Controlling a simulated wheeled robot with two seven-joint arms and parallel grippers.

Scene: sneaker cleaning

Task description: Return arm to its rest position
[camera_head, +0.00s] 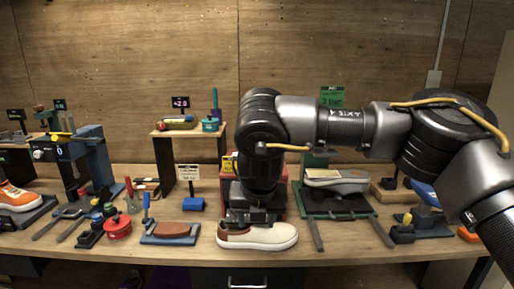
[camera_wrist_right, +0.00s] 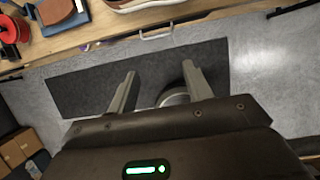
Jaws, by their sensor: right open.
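Beyond the fingertips are the floor and a dark mat (camera_wrist_right: 70,92). The cream sneaker is cut off at the top edge of that view (camera_wrist_right: 145,4), apart from the fingers. My left gripper is not in view.
The workbench (camera_head: 330,250) is crowded. A brown-topped brush block (camera_head: 171,232) and red round tin (camera_head: 118,226) lie left of the sneaker. A grey shoe (camera_head: 337,180) sits on a green stand at right; an orange sneaker (camera_head: 16,197) is far left. A drawer handle (camera_head: 247,282) is below.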

